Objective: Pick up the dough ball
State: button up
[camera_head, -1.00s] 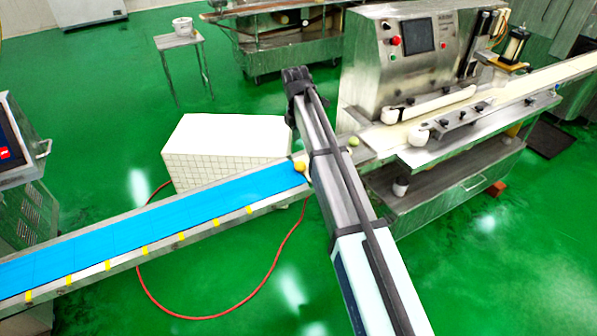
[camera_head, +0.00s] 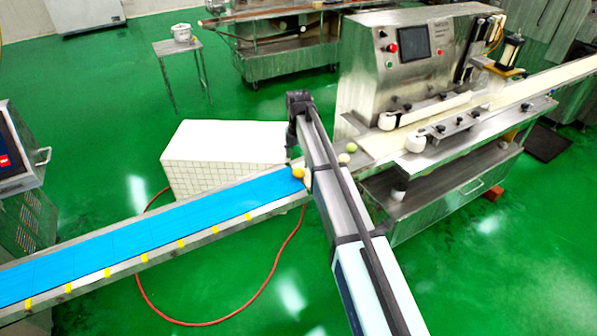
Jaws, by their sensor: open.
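An orange-yellow dough ball (camera_head: 298,172) sits at the far right end of the blue conveyor belt (camera_head: 140,228). A pale dough ball (camera_head: 344,158) and a greenish one (camera_head: 352,148) lie to its right, near the machine's outlet. My gripper (camera_head: 291,156) points down just above and slightly left of the orange-yellow ball. It is open and small in view. Its fingers are dark and partly unclear, so I cannot tell whether they touch the ball. My arm crosses the frame from the lower right and covers the gap between the belt and the machine.
The steel encrusting machine (camera_head: 365,75) stands on the right with its cream belt. A white tiled block (camera_head: 225,142) is behind the blue belt. A red hose (camera_head: 215,322) loops on the green floor. A small table (camera_head: 180,45) with a bucket stands at the back.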

aim_at(299, 169)
jog(key=shift+s+f+p, duration=0.1)
jog(key=shift+f+p, duration=0.9)
jog(key=shift+f, duration=2.15)
jog(key=c, duration=1.3)
jog(key=shift+r, duration=0.15)
jog(key=shift+c, duration=0.2)
